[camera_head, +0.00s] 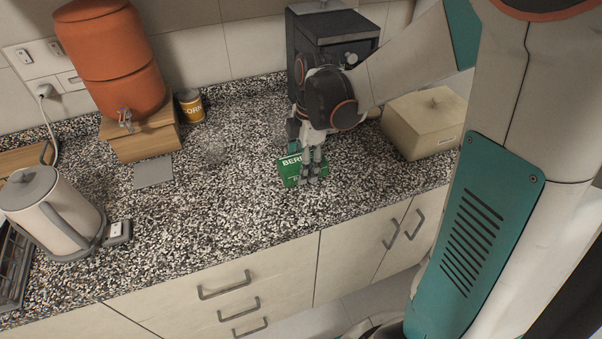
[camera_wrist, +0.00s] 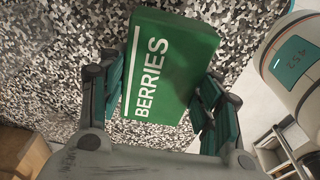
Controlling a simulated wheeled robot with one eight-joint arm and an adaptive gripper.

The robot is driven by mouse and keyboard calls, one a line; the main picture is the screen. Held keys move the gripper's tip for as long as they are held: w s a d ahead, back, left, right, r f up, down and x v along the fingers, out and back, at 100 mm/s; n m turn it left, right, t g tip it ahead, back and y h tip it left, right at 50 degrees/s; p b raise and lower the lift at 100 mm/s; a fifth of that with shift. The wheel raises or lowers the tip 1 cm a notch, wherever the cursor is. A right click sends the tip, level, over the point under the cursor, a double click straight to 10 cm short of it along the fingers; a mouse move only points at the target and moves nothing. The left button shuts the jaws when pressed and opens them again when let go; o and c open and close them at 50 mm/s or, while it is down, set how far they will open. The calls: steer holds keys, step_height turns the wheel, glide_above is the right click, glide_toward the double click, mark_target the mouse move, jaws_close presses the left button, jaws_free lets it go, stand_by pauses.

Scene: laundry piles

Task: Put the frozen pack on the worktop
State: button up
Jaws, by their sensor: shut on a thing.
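The frozen pack (camera_head: 292,169) is a green box with white "BERRIES" lettering. In the head view it is at the speckled worktop (camera_head: 225,215), right of the middle and near the front edge. My gripper (camera_head: 313,172) comes down on it from above and is shut on it. In the wrist view the pack (camera_wrist: 170,68) sits between the two fingers (camera_wrist: 158,105), its lettered face toward the camera. The pack looks on or just above the worktop; I cannot tell whether it touches. The fingers hide part of the pack in the head view.
A beige bread box (camera_head: 424,125) stands right of my gripper, and a dark machine (camera_head: 307,45) stands behind it. An orange dispenser (camera_head: 112,62), a corn can (camera_head: 190,106), a grey mat (camera_head: 153,172) and a kettle (camera_head: 55,215) are on the left.

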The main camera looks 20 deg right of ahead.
steer(key=shift+f+b, duration=0.65)
steer(key=shift+f, duration=1.25)
steer(key=shift+f, duration=0.2)
steer(key=o, duration=1.3)
steer(key=shift+r, duration=0.15)
